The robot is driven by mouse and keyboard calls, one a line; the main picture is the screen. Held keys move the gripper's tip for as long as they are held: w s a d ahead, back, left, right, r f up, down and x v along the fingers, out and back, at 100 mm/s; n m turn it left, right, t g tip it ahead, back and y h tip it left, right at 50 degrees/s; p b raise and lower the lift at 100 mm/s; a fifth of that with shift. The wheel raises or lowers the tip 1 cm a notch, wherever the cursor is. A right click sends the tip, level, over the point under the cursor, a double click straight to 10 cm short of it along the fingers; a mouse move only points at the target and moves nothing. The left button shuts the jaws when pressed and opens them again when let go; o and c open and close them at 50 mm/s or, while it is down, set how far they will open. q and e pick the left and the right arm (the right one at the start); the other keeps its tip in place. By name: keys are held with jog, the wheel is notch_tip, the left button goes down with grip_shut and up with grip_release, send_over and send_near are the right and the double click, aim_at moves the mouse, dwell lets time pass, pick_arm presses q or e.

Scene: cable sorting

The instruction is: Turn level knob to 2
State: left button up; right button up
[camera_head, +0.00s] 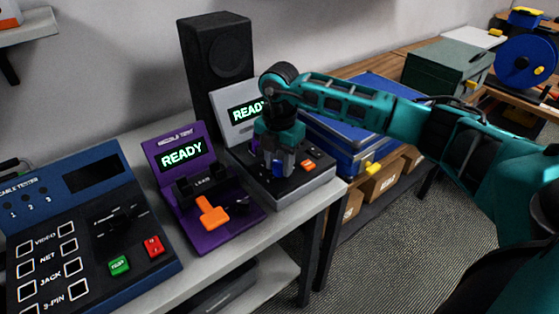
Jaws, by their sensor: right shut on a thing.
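My right gripper (279,168) comes in from the right and points down onto the top panel of the dark grey tester (310,184). It is shut on a small part there, which looks to be the level knob. The fingers cover the knob, so its pointer and the scale marks cannot be read. The tester's screen (246,111) shows green "READY" letters, partly hidden by my arm. An orange button (308,164) sits on the panel to the right of the fingers. My left gripper is not in view.
A purple tester (200,231) with an orange lever (212,211) stands just left. A blue cable tester (85,240) is at far left. A black speaker (217,60) stands behind. A blue case (365,95) lies at right, below my forearm.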

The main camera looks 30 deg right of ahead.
aim_at(280, 162)
jog(key=shift+r+m, duration=0.1)
jog(key=shift+m, duration=0.7)
jog(key=o, duration=1)
notch_tip(280, 162, up, 13)
dwell(0.4)
